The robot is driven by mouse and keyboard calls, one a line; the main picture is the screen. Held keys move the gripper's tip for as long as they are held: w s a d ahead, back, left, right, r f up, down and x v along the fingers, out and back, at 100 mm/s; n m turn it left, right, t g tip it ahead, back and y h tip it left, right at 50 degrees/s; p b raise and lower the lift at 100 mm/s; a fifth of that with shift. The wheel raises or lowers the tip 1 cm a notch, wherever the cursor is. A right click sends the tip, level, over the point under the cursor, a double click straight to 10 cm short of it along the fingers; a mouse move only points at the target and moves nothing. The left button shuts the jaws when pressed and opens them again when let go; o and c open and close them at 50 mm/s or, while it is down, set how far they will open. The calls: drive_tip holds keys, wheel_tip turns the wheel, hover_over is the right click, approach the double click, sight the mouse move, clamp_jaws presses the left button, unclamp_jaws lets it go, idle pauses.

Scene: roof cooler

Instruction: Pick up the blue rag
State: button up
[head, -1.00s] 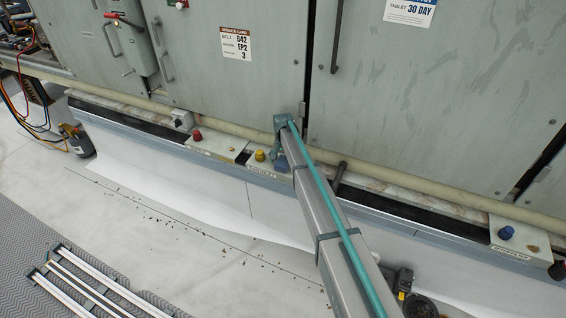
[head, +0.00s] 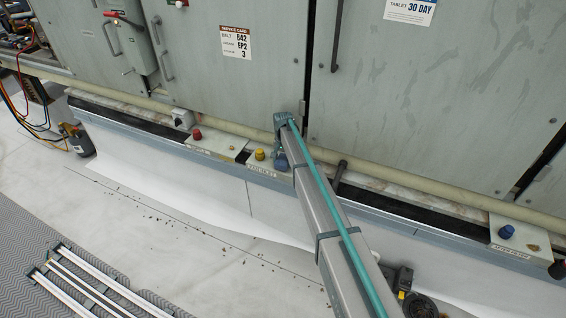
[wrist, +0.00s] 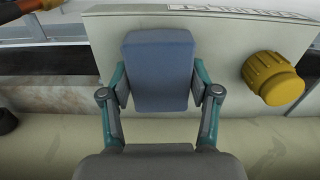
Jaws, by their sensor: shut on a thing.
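A blue, block-like folded piece, which looks like the blue rag (wrist: 158,70), is between the two teal-sided fingers of my gripper (wrist: 160,92) in the wrist view. The fingers are shut on its two sides. In the head view my gripper (head: 280,148) points down at the unit's lower ledge, mostly hidden by its own wrist. A small blue patch below it, likely the rag (head: 281,164), shows beside a yellow knob (head: 260,154). I cannot tell whether the rag touches the labelled plate behind it.
The yellow knob (wrist: 272,78) is close to the right of my gripper in the wrist view. A red knob (head: 197,135) and a blue knob (head: 506,232) sit on other plates along the ledge. Grey cabinet doors (head: 410,110) rise behind. A pale pipe (head: 225,120) runs along their base.

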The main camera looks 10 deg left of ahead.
drive_tip(key=shift+r+b, duration=0.55)
drive_tip(key=shift+r, duration=0.05)
drive_tip(key=s+d+r+b, duration=0.5)
drive_tip(key=s+d+r, duration=0.2)
drive_tip(key=s+r, duration=0.4)
drive_tip(key=shift+s+d+r+b, duration=0.25)
drive_tip(key=shift+s+b, duration=0.1)
drive_tip(key=shift+s, duration=0.1)
